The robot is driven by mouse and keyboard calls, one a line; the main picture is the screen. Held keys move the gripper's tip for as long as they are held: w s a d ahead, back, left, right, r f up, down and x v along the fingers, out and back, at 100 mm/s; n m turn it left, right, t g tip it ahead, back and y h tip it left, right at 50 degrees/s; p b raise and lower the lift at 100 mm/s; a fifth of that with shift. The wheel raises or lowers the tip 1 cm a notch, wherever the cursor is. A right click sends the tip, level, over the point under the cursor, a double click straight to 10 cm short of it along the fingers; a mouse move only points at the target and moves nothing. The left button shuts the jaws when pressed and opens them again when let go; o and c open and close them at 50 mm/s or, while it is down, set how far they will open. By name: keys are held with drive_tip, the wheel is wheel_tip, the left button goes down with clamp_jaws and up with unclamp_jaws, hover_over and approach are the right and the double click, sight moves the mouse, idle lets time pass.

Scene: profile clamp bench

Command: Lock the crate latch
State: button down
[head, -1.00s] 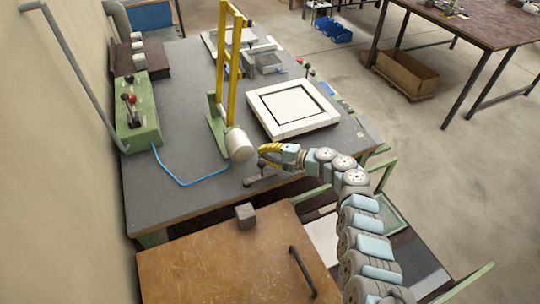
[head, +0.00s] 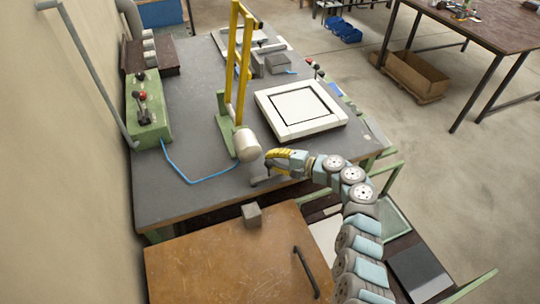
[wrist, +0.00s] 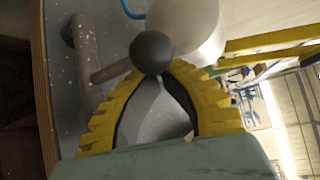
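A grey lever with a dark ball knob (wrist: 152,52), seemingly the latch, stands at the near edge of the grey bench. In the head view its knob (head: 268,167) is partly hidden by my fingers, and its bar (head: 262,181) lies on the bench. My gripper (head: 270,162) reaches it from the right with yellow ribbed fingers. In the wrist view, the fingertips (wrist: 155,74) come together at the ball and appear shut on it. The ball hides the exact contact. No crate is clearly identifiable at the lever.
A pale cylinder (head: 247,145) on a yellow frame (head: 234,70) stands just behind the lever. A white square frame (head: 300,108) lies to its right. A brown wooden surface (head: 215,262) with a black handle (head: 306,272) and a grey block (head: 251,215) is nearer.

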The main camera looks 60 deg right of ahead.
drive_tip(key=shift+s+a+r, duration=0.1)
drive_tip(key=shift+s, duration=0.1)
drive_tip(key=shift+s+a+r+m+h+p, duration=0.15)
drive_tip(key=shift+s+m+h+p, duration=0.3)
drive_tip(key=shift+m+h+p, duration=0.6)
idle(0.8)
